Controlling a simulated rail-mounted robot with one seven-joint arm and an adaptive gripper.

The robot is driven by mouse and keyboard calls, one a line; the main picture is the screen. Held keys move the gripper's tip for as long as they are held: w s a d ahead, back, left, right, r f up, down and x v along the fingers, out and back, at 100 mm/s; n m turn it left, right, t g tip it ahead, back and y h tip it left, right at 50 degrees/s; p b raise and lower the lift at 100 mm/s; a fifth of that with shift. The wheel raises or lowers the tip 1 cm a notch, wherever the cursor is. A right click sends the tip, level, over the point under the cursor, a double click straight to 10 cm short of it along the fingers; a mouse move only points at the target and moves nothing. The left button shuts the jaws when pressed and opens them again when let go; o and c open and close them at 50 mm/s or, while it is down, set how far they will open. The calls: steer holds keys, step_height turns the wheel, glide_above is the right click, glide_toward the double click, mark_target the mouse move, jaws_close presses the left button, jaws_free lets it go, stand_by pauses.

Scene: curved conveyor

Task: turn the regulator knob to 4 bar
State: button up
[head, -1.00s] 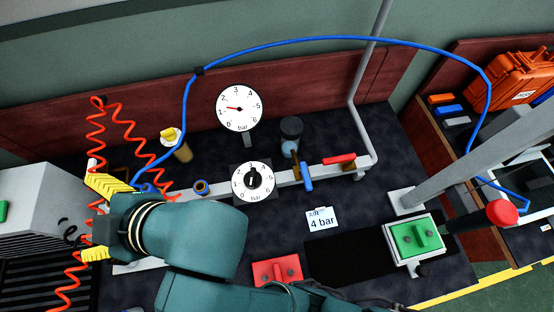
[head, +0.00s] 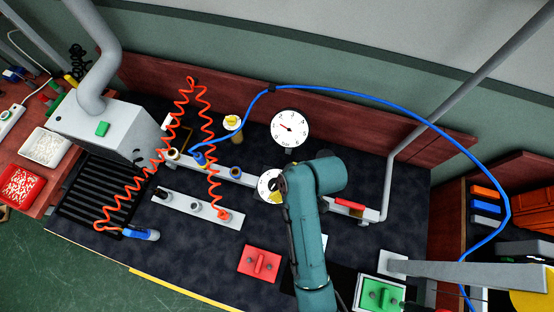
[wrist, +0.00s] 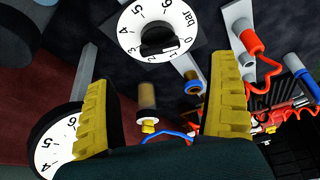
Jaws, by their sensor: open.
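The regulator knob is black, on a white round dial (head: 265,183) numbered in bar. In the head view my arm covers its right side. In the wrist view the knob (wrist: 158,42) sits on the dial (wrist: 135,22) at the top, beyond my fingertips; its exact setting is hard to read. The larger pressure gauge (head: 290,129) stands behind it, its red needle toward the low numbers; it is partly seen in the wrist view (wrist: 57,143). My gripper (wrist: 160,85) is open and empty, with yellow ridged fingers. In the head view it is mostly hidden beside the dial.
A blue hose (head: 380,97) arches over the bench. A red coiled hose (head: 208,120) hangs left of the dial. A red handle (head: 350,204) is to its right. A red block (head: 262,263) and a green switch (head: 380,295) are in front.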

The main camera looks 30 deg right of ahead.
mark_target(276, 184)
steer(key=b+x, duration=0.1)
steer(key=x, duration=0.7)
steer(key=c, duration=1.2)
